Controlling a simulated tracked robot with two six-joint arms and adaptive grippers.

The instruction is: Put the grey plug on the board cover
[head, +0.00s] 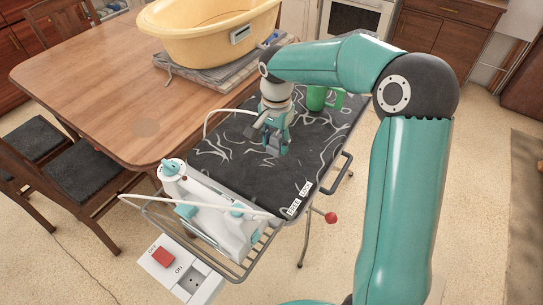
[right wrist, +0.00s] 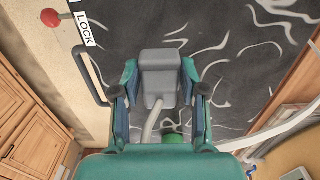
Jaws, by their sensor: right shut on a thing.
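My right gripper (head: 275,142) is over the board cover and points down at it. In the right wrist view its two fingers (right wrist: 160,100) are shut on the grey plug (right wrist: 160,75), one on each side. A pale cord runs from the plug back toward the gripper's palm. The plug is close to the cover; I cannot tell whether it touches. The board cover (head: 225,165) is dark with white swirls and also fills the back of the wrist view (right wrist: 225,45). My left gripper is not in view.
A white iron (head: 215,215) lies on the wire rest at the board's near end. A socket box (head: 185,280) with a red switch is below it. Green objects (head: 318,98) stand on the far part. A wooden table (head: 110,85) with a yellow tub (head: 205,40) adjoins at left.

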